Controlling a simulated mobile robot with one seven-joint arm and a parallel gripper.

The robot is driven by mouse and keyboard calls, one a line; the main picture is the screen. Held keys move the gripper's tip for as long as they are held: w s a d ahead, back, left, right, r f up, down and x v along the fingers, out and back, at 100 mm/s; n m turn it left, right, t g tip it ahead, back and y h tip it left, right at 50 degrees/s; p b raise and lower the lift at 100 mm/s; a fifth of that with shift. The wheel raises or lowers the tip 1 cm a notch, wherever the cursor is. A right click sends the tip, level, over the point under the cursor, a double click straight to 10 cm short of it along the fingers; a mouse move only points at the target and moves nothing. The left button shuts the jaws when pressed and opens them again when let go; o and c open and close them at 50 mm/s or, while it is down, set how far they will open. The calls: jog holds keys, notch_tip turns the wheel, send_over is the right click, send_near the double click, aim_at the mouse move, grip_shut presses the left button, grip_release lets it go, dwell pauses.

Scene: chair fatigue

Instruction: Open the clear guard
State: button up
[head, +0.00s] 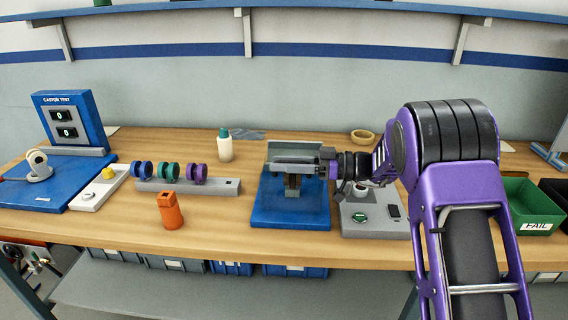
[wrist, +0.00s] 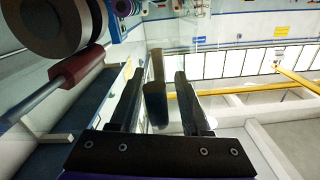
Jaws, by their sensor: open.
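The test fixture stands on a blue base plate (head: 290,212) in the middle of the bench. The clear guard (head: 293,148) shows as a pale see-through panel at the fixture's top; its edges are hard to make out. My gripper (head: 325,163) is at the fixture's right side, pointing left. In the wrist view my gripper (wrist: 159,73) is open, with a dark upright bar (wrist: 156,92) between its two fingers, perhaps the guard's handle. Gaps show on both sides of the bar; I cannot tell whether either finger touches it.
A grey control box (head: 375,215) with a green button sits right of the fixture. A rack (head: 190,186) of coloured castor wheels, an orange part (head: 170,211) and a white bottle (head: 225,148) stand left. A green FAIL bin (head: 530,205) is at the right. Bare bench lies in front.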

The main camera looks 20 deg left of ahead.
grip_shut()
dwell(1.3)
